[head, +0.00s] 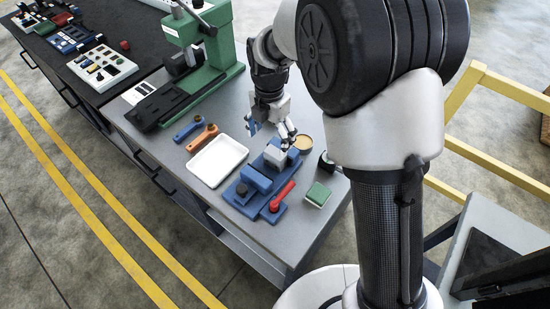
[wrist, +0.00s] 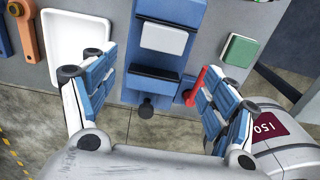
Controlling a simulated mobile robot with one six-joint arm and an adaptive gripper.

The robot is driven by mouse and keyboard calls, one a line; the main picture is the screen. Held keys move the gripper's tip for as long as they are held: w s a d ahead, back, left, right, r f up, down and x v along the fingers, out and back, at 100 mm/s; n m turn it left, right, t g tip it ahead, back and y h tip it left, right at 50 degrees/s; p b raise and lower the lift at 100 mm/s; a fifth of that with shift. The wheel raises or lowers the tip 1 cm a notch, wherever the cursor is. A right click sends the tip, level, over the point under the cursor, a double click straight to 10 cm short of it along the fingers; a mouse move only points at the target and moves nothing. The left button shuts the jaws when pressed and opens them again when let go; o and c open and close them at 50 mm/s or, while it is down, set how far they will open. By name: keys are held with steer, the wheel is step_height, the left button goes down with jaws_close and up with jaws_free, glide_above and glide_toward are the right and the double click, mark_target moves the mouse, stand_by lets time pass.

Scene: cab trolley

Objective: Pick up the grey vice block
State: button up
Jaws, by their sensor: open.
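The grey vice block (head: 275,155) is a light grey block between the jaws of the blue vice (head: 246,193) on the grey trolley top. In the wrist view the block (wrist: 163,39) lies flat-topped across the blue vice (wrist: 165,83), ahead of my fingers. My gripper (head: 270,130) is above the far end of the vice, close to the block, with its fingers spread. In the wrist view my gripper (wrist: 155,66) is open and empty, one finger on each side of the vice. The head view does not clearly show the gap between fingers and block.
A red handle (head: 283,194) lies along the vice's right side. A green block (head: 317,195) stands to the right, a white tray (head: 216,161) to the left. A tan round container (head: 303,143) is behind the gripper. A green press (head: 209,50) stands further back.

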mark_target(273, 155)
step_height(273, 155, down, 4)
steer(key=shift+f+b, duration=0.25)
steer(key=shift+b, duration=0.2)
steer(key=f, duration=0.1)
steer(key=f+b, duration=0.1)
steer(key=f, duration=0.1)
steer(key=f+b, duration=0.1)
steer(key=f, duration=0.1)
steer(key=shift+w+d+f, duration=0.15)
steer(key=shift+w+d, duration=0.05)
steer(key=shift+d, duration=0.05)
steer(key=shift+c, duration=0.5)
steer(key=c, duration=1.4)
